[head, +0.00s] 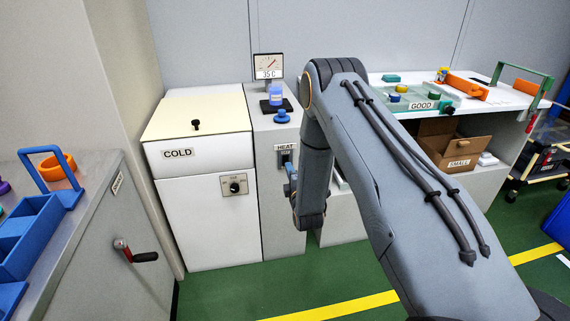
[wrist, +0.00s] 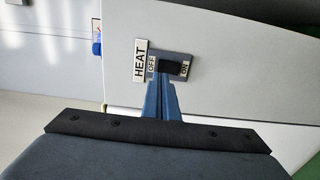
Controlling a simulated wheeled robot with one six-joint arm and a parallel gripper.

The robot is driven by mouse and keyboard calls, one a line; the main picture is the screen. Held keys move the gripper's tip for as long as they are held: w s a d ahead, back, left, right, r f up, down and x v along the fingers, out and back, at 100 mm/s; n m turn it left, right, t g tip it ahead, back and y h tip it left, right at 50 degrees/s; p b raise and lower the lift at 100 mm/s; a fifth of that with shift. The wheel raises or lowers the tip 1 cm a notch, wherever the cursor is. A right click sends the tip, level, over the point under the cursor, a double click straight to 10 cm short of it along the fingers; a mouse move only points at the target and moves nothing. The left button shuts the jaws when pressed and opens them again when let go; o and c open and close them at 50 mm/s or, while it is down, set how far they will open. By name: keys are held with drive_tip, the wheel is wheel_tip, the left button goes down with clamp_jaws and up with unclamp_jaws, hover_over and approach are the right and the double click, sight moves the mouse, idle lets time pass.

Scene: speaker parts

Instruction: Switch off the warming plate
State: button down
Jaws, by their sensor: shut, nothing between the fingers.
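The warming plate (head: 268,107) is a dark plate on the narrow grey cabinet, with a blue jar (head: 276,95) on it. Its switch (head: 286,156) is on the cabinet front under a HEAT label. In the wrist view the dark switch (wrist: 170,67) sits between an OFF label (wrist: 152,63) on the left and an ON label (wrist: 185,70) on the right. My gripper (wrist: 163,78) is shut and empty, its blue fingertips right at the switch and overlapping its lower edge. I cannot tell if they touch it, or which way the switch is set.
A gauge (head: 268,67) reading 35 C stands behind the plate. A blue knob-like piece (head: 282,117) is on the cabinet top near the plate. The COLD cabinet (head: 200,215) stands to the left. A white bench (head: 400,118) with parts is behind my arm. Green floor is free in front.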

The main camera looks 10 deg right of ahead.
drive_tip(key=s, duration=0.9)
drive_tip(key=shift+d+r, duration=0.2)
drive_tip(key=shift+d, duration=0.05)
drive_tip(key=s+d+r+m+g+p, duration=0.2)
drive_tip(key=s+r+m+g, duration=0.5)
drive_tip(key=r+m+g, duration=0.2)
drive_tip(key=s+r+m+g, duration=0.3)
drive_tip(key=s, duration=0.6)
drive_tip(key=s+r+m+g+p, duration=0.1)
drive_tip(key=s+r+m+g, duration=0.2)
drive_tip(key=s, duration=0.7)
drive_tip(key=s+r+m+g+p, duration=0.1)
drive_tip(key=s+r, duration=0.4)
drive_tip(key=s, duration=0.5)
drive_tip(key=m+g, duration=0.1)
drive_tip(key=m, duration=0.1)
drive_tip(key=shift+s+d+m+g+h, duration=0.15)
drive_tip(key=shift+d+m+g+h, duration=0.15)
drive_tip(key=shift+d+g, duration=0.1)
